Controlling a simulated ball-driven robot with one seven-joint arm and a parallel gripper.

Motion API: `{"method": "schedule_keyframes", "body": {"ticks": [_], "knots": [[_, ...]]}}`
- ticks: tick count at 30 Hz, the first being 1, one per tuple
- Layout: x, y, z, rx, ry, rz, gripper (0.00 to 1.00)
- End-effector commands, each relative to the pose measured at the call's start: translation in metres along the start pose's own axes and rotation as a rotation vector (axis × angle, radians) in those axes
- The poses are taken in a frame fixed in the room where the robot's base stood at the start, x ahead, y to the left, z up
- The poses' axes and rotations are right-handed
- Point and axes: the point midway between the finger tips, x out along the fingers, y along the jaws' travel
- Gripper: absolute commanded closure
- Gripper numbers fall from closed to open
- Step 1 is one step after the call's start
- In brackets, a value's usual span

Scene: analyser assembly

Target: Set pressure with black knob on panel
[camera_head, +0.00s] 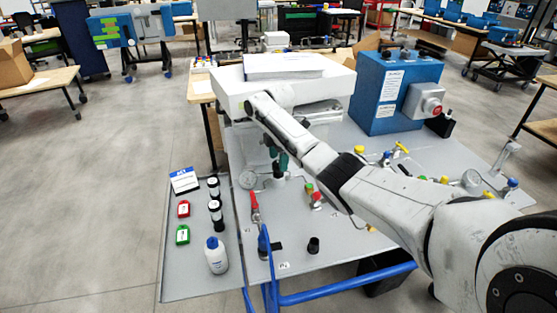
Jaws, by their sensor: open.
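A short black knob (313,245) stands on the grey panel (330,262) near its front edge, right of a small white label (284,266). My arm reaches from the lower right up to the middle of the picture and bends down there. My gripper (278,157) appears as dark and teal fingers pointing down over the rear left of the panel. It is open, with nothing seen between the fingers. It is well behind and above the black knob, apart from it. A round gauge (248,180) sits left of the gripper.
A red-handled valve (255,206) and a red-green valve (314,196) stand on the panel. A white bottle (216,255) and black-capped vials (215,207) are at the left.

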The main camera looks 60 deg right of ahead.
Motion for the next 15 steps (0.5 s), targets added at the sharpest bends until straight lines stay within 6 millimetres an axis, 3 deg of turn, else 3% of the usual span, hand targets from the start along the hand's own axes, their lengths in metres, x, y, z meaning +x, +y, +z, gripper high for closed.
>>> {"method": "schedule_keyframes", "body": {"ticks": [6,14,15], "knots": [[0.0129,0.0000,-0.0002,-0.001,0.000,0.001,0.31],[0.0136,0.0000,-0.0001,-0.001,0.000,0.001,0.31],[0.0136,0.0000,-0.0001,-0.001,0.000,0.001,0.34]]}}
